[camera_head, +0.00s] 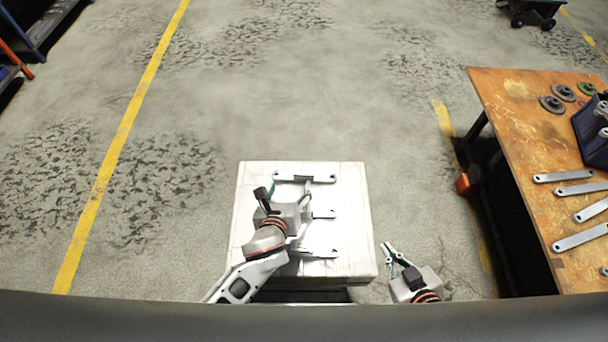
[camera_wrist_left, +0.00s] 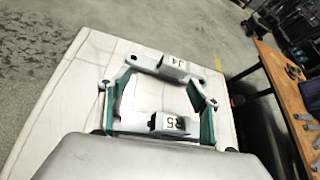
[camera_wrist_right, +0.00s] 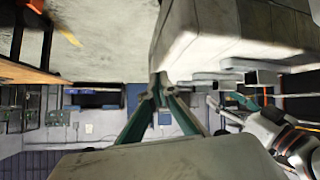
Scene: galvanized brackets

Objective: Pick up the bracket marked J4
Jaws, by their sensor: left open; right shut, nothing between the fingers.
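The bracket marked J4 (camera_wrist_left: 174,66) is a grey bar with a raised labelled block. It lies flat at the far side of the white block-shaped stand (camera_head: 345,190), where the head view shows it as the far bracket (camera_head: 318,179). My left gripper (camera_head: 290,188) is open and empty above the stand, its fingertips just on the near side of J4. In the left wrist view a second bracket, whose label looks like R5 (camera_wrist_left: 172,124), shows between the fingers. My right gripper (camera_head: 388,250) is shut and empty, off the stand's near right corner.
A third bracket (camera_head: 322,253) lies near the stand's front edge, partly hidden by my left arm. A rusty orange workbench (camera_head: 515,115) at the right carries several grey bars, round discs and a dark blue bin (camera_head: 590,140). The floor beyond the stand is clear.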

